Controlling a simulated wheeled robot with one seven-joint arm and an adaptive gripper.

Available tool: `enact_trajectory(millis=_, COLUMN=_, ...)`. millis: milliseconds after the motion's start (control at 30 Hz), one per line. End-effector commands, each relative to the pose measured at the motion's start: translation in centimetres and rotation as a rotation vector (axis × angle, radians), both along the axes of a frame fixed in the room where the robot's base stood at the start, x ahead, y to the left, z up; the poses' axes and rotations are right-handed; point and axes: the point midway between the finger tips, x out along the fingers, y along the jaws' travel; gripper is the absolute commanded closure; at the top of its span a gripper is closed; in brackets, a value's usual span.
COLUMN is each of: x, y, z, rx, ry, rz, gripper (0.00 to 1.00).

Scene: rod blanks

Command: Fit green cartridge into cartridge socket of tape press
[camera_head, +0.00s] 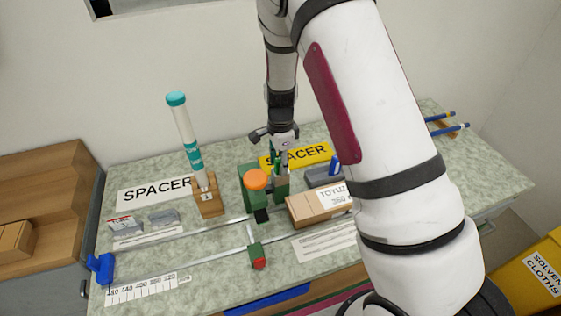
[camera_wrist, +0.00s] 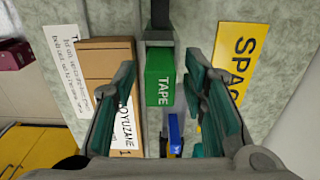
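A green block labelled TAPE (camera_wrist: 160,88) lies between my fingers in the wrist view, with a dark bar at its upper end; I cannot tell whether it is the cartridge or part of the press. In the head view, a green device with an orange round top (camera_head: 256,181) stands mid-bench, with a smaller green block (camera_head: 281,188) close to its right. A socket cannot be made out. My gripper (camera_wrist: 160,78) is open, with gaps between both fingers and the block. In the head view it is above and behind the green blocks, partly hidden.
A cardboard box (camera_head: 308,208) lies on the right. A yellow SPACER sign (camera_head: 310,154) is behind. A tall white-and-teal tube (camera_head: 184,133) stands in a wooden block on the left. A rail with a red-ended green stop (camera_head: 258,257) runs along the front. A blue item (camera_wrist: 175,132) is near my fingers.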

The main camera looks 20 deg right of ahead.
Motion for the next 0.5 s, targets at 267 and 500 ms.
enact_trajectory(millis=267, x=0.2, y=0.0, z=2.5, rx=0.0, ry=-0.005, rz=-0.001, gripper=0.61)
enact_trajectory(millis=500, x=0.2, y=0.1, z=7.5, rx=0.001, ry=-0.006, rz=0.001, gripper=0.61)
